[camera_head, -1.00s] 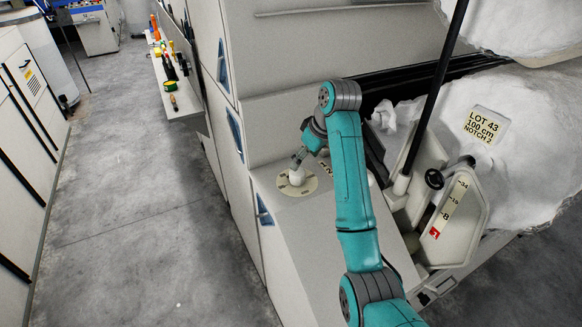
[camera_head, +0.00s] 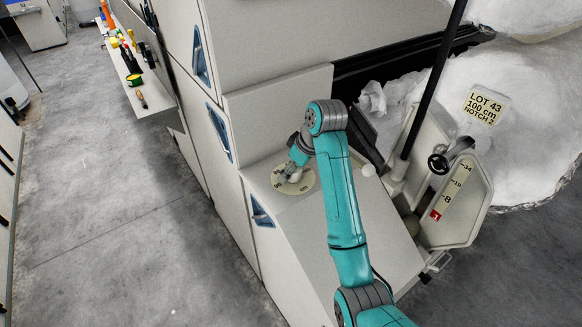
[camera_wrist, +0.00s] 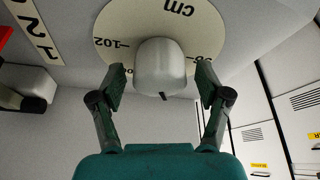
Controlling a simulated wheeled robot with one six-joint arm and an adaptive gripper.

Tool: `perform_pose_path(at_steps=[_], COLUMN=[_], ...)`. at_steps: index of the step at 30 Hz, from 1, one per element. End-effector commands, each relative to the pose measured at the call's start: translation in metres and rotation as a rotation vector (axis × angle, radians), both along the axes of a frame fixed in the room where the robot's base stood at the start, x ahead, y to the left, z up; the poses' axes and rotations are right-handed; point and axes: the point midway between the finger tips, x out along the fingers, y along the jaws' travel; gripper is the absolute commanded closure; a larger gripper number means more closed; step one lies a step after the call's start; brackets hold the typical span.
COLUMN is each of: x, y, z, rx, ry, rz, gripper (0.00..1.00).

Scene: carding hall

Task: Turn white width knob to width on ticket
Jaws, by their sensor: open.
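The white width knob (camera_wrist: 160,66) sits on a round cream dial (camera_wrist: 113,24) marked "cm", with 102 at left and a partly hidden number at right. A small dark pointer at the knob's edge lies between these marks. My gripper (camera_wrist: 160,85) is open, one finger on each side of the knob, with gaps visible. In the head view the dial (camera_head: 308,183) is on the sloping panel, and my gripper (camera_head: 293,168) hides most of the knob. The ticket (camera_head: 483,107) on the white fibre reads LOT 43, 100 cm, NOTCH 2.
A notch scale plate (camera_head: 452,200) with a black handwheel (camera_head: 438,163) stands right of the panel, near a black post (camera_head: 432,80). A shelf (camera_head: 135,92) holds tools at upper left. Floor is clear at left.

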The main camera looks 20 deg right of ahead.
Motion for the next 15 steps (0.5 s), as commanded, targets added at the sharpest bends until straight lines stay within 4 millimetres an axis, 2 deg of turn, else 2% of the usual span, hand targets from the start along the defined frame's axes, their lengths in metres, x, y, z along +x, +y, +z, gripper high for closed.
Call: perform_pose_path(at_steps=[1,8,15], x=[0.0001,0.0002,0.0001], y=[0.0,0.0001,0.0003], z=[0.0,0.0002,0.0001], rx=[0.0,0.0,0.0], ry=[0.0,0.0,0.0], rz=[0.0,0.0,-0.012], gripper=[0.26,0.84,0.84])
